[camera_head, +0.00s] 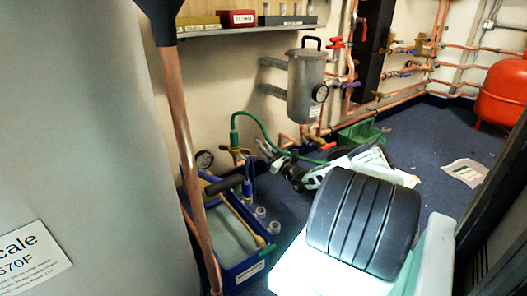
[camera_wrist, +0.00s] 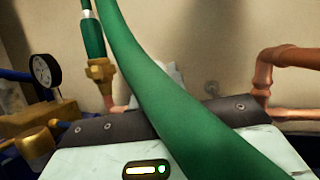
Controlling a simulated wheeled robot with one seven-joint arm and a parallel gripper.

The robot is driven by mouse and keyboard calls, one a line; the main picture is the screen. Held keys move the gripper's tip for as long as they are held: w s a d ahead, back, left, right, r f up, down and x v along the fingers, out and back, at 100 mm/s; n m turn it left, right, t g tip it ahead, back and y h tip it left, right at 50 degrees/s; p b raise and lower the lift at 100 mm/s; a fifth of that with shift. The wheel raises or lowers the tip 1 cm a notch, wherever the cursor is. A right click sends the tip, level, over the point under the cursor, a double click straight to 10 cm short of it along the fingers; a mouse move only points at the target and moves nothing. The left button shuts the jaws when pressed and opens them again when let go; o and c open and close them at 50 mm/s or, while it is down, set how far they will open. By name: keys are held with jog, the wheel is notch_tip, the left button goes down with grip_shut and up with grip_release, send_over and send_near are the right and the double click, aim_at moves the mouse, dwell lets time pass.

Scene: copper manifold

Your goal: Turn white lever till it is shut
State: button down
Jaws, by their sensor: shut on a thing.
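My gripper (camera_head: 274,156) is low by the wall pipes, at the end of my arm, left of the green tray. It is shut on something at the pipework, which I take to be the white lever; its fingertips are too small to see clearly. In the wrist view a pale piece (camera_wrist: 175,72), perhaps the white lever, shows just behind the green hose (camera_wrist: 150,85). The hose crosses in front of my wrist and hides most of the grip. The lever's angle cannot be told.
The hose also shows in the head view (camera_head: 262,125), beside a brass fitting (camera_wrist: 101,72). A pressure gauge (camera_wrist: 46,70) is at left. A grey canister (camera_head: 305,85) hangs above. A blue crate (camera_head: 243,272) and green tray (camera_head: 362,134) stand on the floor. Copper pipe (camera_wrist: 265,75) rises at right.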

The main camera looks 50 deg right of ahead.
jog(key=shift+s+d+f+m+h, duration=0.1)
jog(key=shift+d+m+h, duration=0.15)
jog(key=shift+m, duration=0.3)
jog(key=shift+s+d+m+h, duration=0.15)
jog(key=shift+m+h, duration=0.2)
jog(key=shift+m, duration=0.2)
jog(key=shift+d, duration=0.15)
jog(key=c, duration=1.3)
grip_release()
jog(key=shift+c, duration=0.2)
jog(key=p+v, duration=0.1)
jog(key=v, duration=1.6)
jog(key=shift+f, duration=0.2)
jog(key=shift+s, duration=0.1)
